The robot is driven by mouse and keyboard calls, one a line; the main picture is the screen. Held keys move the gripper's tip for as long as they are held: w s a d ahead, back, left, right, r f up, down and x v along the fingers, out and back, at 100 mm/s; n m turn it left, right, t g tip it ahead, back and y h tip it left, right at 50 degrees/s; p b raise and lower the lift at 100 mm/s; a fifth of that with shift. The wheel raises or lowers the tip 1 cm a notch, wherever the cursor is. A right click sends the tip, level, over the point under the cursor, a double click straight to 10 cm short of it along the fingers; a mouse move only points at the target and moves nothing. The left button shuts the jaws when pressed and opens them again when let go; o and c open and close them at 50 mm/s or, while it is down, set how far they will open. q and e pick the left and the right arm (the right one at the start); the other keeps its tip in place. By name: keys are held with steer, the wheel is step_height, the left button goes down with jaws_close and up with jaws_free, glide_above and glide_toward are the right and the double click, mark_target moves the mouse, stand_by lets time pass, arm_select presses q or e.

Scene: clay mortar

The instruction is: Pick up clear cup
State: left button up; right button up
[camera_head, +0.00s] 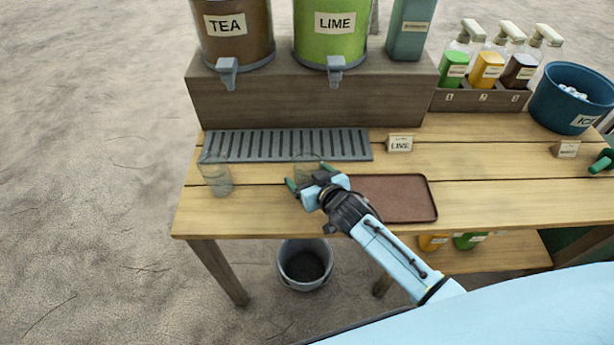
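A clear cup (307,161) stands at the front edge of the grey drip grate, below the LIME dispenser. My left gripper (308,178) reaches it from the front, with its green fingertips spread on either side of the cup's near side. The fingers look open, and I cannot tell whether they touch the cup. The gripper hides the cup's lower part. A second clear cup (216,178) stands upright on the table at the left, apart from the gripper. Green fingertip-like parts at the right edge look like my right gripper (603,161), mostly cut off.
A brown tray (420,215) lies right of the gripper. The drip grate (235,146) lies below the TEA (237,45) and LIME (330,45) dispensers. A LIME label block (399,143) stands behind the tray. Bottles in a rack and an ice bucket (550,108) are at the back right.

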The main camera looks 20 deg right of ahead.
steer(key=shift+w+a+f, duration=0.1)
steer(key=shift+w+f, duration=0.15)
steer(key=shift+w, duration=0.25)
steer(key=c, duration=1.1)
